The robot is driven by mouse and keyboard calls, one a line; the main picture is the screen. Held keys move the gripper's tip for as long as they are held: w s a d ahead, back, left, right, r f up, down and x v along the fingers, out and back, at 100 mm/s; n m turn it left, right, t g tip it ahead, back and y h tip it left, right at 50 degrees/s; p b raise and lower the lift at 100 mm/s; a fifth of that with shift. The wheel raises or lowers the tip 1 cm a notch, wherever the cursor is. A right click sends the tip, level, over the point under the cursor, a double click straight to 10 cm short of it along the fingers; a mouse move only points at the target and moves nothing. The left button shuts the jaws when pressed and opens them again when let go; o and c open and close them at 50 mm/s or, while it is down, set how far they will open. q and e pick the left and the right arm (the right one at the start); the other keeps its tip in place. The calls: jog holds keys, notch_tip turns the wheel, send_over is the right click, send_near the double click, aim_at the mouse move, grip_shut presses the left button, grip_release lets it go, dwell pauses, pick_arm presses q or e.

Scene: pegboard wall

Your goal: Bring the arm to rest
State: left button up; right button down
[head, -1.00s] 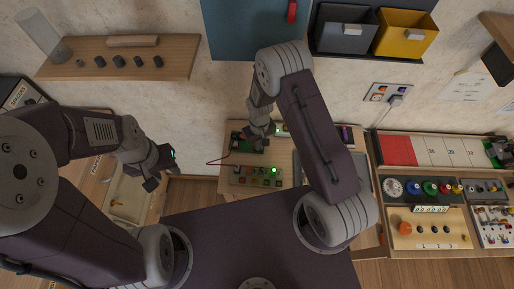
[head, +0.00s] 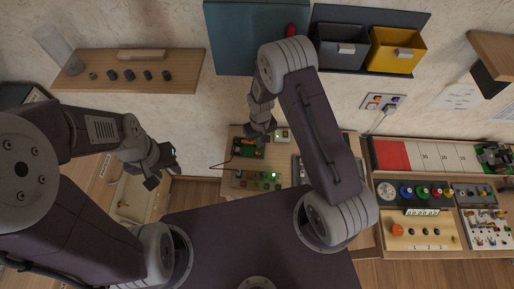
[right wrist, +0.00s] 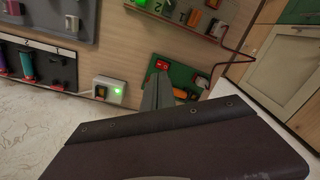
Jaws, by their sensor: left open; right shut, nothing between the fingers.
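My right gripper (head: 261,130) is shut and empty, hanging near the desk by the wall. In the right wrist view its closed fingers (right wrist: 158,95) lie in front of a green board (right wrist: 185,77) with a red switch and an orange part. The fingers look apart from the board, though the gap is hard to judge. My left gripper (head: 162,167) is open and empty, out to the left above the floor and a pale cabinet.
A wooden shelf (head: 180,72) with dark knobs is at the upper left. A grey bin (head: 340,52) and a yellow bin (head: 397,52) hang on the wall. A panel bench (head: 425,228) stands at the right. A white box (right wrist: 109,91) with a green light is beside the green board.

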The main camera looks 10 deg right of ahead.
jog(key=s+d+r+m+t+b, duration=0.1)
jog(key=s+d+r+m+b, duration=0.2)
jog(key=s+r, duration=1)
jog(key=d+b, duration=0.2)
jog(key=shift+d, duration=0.4)
jog(key=shift+s, duration=0.1)
